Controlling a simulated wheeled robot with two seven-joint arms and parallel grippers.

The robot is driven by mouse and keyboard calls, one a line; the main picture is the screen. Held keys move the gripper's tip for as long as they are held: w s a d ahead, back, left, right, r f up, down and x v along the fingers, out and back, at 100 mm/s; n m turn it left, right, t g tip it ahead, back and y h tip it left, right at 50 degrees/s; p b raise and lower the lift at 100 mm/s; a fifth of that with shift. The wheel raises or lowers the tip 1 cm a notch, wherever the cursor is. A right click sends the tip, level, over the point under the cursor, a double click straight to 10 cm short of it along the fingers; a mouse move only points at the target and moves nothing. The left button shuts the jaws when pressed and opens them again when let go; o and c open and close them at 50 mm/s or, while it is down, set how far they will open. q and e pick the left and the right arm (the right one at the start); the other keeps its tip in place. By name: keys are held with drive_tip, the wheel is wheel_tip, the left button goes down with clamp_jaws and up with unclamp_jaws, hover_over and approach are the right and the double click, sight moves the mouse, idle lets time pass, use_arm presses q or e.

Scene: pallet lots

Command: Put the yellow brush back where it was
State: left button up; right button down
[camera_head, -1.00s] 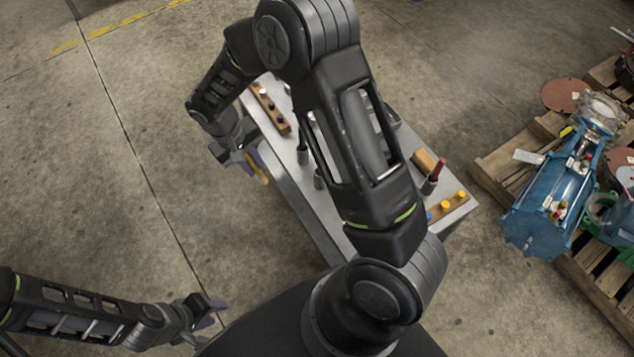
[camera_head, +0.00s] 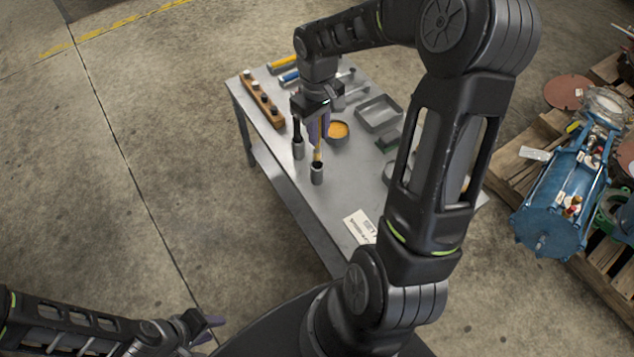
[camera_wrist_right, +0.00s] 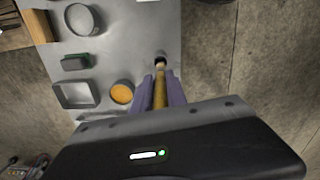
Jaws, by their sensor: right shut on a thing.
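My right gripper (camera_head: 318,130) is shut on the yellow brush (camera_head: 318,153) above the grey table (camera_head: 335,210). The brush hangs roughly upright, its lower end at or just above the mouth of a small grey cup (camera_head: 316,174); I cannot tell whether it is inside. In the right wrist view the brush (camera_wrist_right: 160,92) lies between the purple fingers, its far end at the dark cup mouth (camera_wrist_right: 160,57). My left gripper (camera_head: 212,328) is open and empty, low at the left, away from the table.
A second cup (camera_head: 298,150) with a dark-handled tool stands just left. A round tin with orange contents (camera_head: 338,131), a grey tray (camera_head: 379,113), a wooden rack (camera_head: 262,103) and a white label card (camera_head: 361,225) are on the table. A loaded pallet (camera_head: 520,170) stands right.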

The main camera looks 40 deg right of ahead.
sight(318, 147)
drive_tip(key=shift+f+b, duration=0.4)
drive_tip(key=shift+f, duration=2.75)
drive_tip(key=shift+f+b, duration=0.3)
drive_tip(key=shift+f, duration=1.55)
drive_tip(key=shift+f, duration=0.2)
drive_tip(key=c, duration=1.3)
unclamp_jaws()
drive_tip(key=shift+r, duration=0.1)
